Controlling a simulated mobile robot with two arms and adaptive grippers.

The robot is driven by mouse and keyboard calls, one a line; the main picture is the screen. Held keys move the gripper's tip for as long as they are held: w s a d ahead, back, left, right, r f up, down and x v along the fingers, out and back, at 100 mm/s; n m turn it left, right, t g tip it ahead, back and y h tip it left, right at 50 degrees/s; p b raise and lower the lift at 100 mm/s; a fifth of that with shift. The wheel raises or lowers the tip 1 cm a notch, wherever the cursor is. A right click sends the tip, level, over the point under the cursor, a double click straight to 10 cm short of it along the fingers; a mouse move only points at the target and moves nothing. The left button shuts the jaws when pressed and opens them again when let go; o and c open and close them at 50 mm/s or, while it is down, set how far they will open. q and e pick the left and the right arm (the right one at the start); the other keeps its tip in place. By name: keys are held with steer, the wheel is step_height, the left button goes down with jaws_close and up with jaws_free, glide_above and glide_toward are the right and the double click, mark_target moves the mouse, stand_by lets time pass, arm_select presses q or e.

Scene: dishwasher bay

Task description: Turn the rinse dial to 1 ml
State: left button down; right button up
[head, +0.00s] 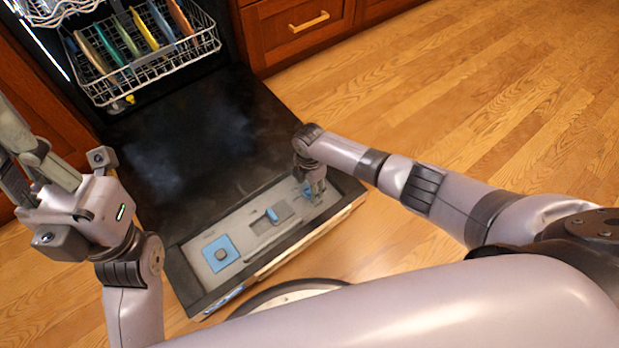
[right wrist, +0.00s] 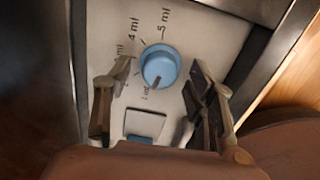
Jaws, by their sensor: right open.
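The rinse dial is a round blue knob (right wrist: 160,66) on the pale panel (right wrist: 205,32) of the open dishwasher door. Around it I read 4 ml and 5 ml; other labels are partly hidden or too small to read. A dark mark shows on the knob's lower part in the right wrist view. My right gripper (right wrist: 155,95) is open, one finger on each side of the knob, with no clear contact. In the head view, my right gripper (head: 315,190) is over the panel's right end and partly covers the dial (head: 307,188). My left gripper (head: 22,160) is left of the door, its fingertips near the picture's edge.
A grey latch with a blue part (head: 278,214) and a blue square with a round cap (head: 220,253) share the panel. The lower rack (head: 150,75) holds several coloured plates behind the open door (head: 180,135). Wooden floor (head: 480,90) is clear to the right.

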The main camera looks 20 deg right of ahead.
mark_target(309, 188)
step_height(309, 188, up, 12)
steer(key=shift+f, duration=0.2)
steer(key=shift+a, duration=0.1)
stand_by(0.5)
